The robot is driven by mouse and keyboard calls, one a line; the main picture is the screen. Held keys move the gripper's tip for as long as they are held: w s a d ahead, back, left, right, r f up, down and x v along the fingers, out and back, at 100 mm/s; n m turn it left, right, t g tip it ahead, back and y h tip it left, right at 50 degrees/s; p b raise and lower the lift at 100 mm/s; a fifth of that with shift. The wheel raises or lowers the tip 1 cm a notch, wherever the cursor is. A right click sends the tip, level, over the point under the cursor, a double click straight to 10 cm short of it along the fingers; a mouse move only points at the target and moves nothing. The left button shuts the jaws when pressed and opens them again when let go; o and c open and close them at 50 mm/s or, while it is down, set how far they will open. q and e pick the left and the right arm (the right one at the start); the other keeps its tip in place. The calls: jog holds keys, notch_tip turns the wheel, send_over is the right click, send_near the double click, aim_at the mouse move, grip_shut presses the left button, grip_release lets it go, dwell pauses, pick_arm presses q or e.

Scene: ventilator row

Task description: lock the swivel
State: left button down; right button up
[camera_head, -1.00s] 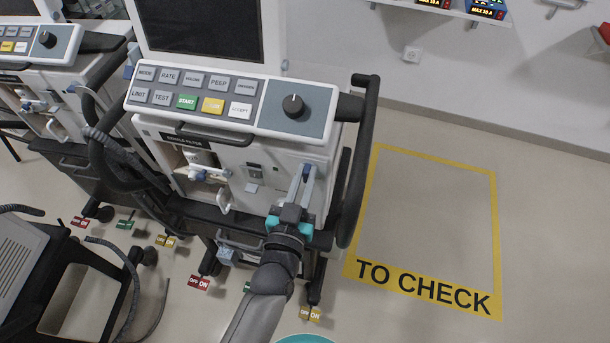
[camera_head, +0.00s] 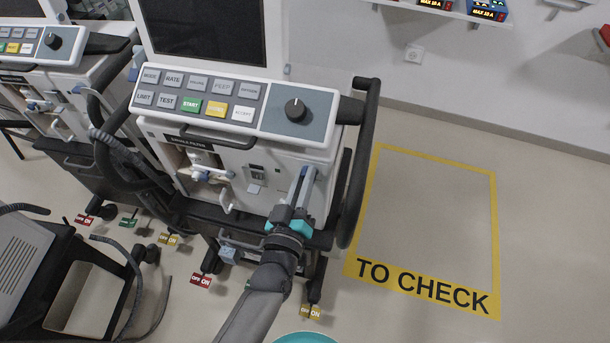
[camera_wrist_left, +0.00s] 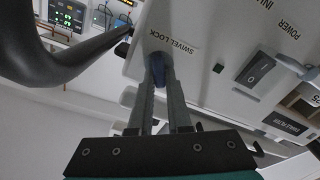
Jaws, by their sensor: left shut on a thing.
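The ventilator (camera_head: 265,160) stands in the middle of the head view, with a button panel and dark knob on top. In the left wrist view, the label SWIVEL LOCK (camera_wrist_left: 172,38) is printed on its white front, and a dark blue lever (camera_wrist_left: 160,70) sits just below the label. My left gripper (camera_head: 298,190) reaches the lower right of the ventilator's front. In the wrist view its fingers (camera_wrist_left: 163,88) are shut on the lever, partly hiding it. My right gripper is out of view.
A dark side handle (camera_head: 360,165) curves down the ventilator's right side. Another ventilator (camera_head: 65,100) stands at left. OFF/ON pedals (camera_head: 201,280) are near the floor. A yellow-framed TO CHECK area (camera_head: 420,288) on the right is empty.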

pick_arm(q)
jog(key=n, duration=0.4)
jog(key=n+b, duration=0.1)
jog(key=n, duration=0.3)
jog(key=f+n, duration=0.1)
jog(key=n, duration=0.2)
jog(key=shift+a+n, duration=0.25)
jog(key=shift+n, duration=0.15)
dwell(0.3)
jog(key=c, duration=0.9)
grip_release()
jog(key=shift+o, duration=0.2)
jog(key=v, duration=1.5)
